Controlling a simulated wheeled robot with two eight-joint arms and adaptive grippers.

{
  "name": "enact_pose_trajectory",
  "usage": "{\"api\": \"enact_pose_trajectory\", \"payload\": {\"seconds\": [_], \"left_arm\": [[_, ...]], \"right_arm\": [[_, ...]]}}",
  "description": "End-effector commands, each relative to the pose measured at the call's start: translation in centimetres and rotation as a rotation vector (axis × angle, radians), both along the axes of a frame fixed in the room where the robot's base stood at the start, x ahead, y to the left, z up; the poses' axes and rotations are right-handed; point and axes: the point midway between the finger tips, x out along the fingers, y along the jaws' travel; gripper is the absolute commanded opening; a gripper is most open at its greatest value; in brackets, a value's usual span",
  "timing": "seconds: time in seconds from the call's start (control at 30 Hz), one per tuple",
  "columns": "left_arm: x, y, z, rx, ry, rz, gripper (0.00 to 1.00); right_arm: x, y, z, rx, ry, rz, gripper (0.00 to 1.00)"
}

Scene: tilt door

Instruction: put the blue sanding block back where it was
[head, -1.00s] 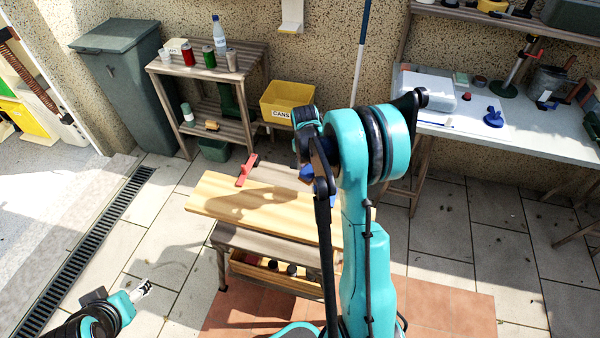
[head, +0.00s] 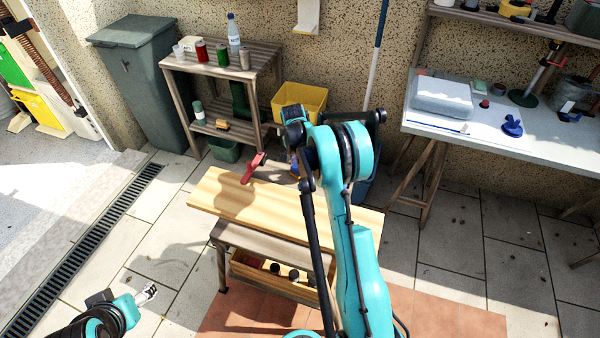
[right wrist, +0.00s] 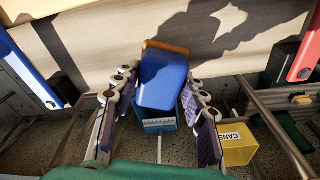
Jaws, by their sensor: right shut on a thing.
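The blue sanding block (right wrist: 163,80), with an orange-brown edge, is between the fingers of my right gripper (right wrist: 160,94), which is shut on it. In the right wrist view it overlaps the edge of the pale wooden board (right wrist: 100,45); I cannot tell whether it touches the board. In the head view my right arm covers most of the gripper, and only a bit of the block (head: 295,171) shows. The board (head: 250,205) lies on the workbench. My left gripper (head: 149,292) is low at left, away from the bench, its fingers apart and empty.
A red clamp (head: 254,167) sits at the board's far edge; a blue clamp (right wrist: 28,72) shows in the wrist view. Behind are a yellow CANS box (head: 300,97), a slatted shelf (head: 265,60) and a blue bin (right wrist: 157,119). A white worktable (head: 470,140) stands right.

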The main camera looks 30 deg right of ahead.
Motion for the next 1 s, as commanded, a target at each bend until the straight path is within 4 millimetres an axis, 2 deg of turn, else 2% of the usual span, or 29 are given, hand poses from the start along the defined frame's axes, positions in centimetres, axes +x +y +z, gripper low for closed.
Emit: {"api": "enact_pose_trajectory", "payload": {"seconds": [0.03, 0.1, 0.5, 0.53, 0.6, 0.87, 1.0], "left_arm": [[0.0, 0.0, -0.9, 0.000, 0.000, 0.000, 0.63], [0.0, 0.0, -1.3, 0.000, 0.000, 0.000, 0.63], [0.0, 0.0, -1.5, 0.000, 0.000, 0.000, 0.63], [0.0, 0.0, -1.5, 0.000, 0.000, 0.000, 0.63], [0.0, 0.0, -1.4, 0.000, 0.000, 0.000, 0.63], [0.0, 0.0, -1.4, 0.000, 0.000, 0.000, 0.63], [0.0, 0.0, -0.9, 0.000, 0.000, 0.000, 0.63]], "right_arm": [[0.0, 0.0, -1.3, 0.000, 0.000, 0.000, 0.11], [0.0, 0.0, -2.3, 0.000, 0.000, 0.000, 0.11], [0.0, 0.0, -2.7, 0.000, 0.000, 0.000, 0.11], [0.0, 0.0, -2.7, 0.000, 0.000, 0.000, 0.47], [0.0, 0.0, -2.6, 0.000, 0.000, 0.000, 0.63], [0.0, 0.0, -2.6, 0.000, 0.000, 0.000, 0.63], [0.0, 0.0, -1.7, 0.000, 0.000, 0.000, 0.63]]}}
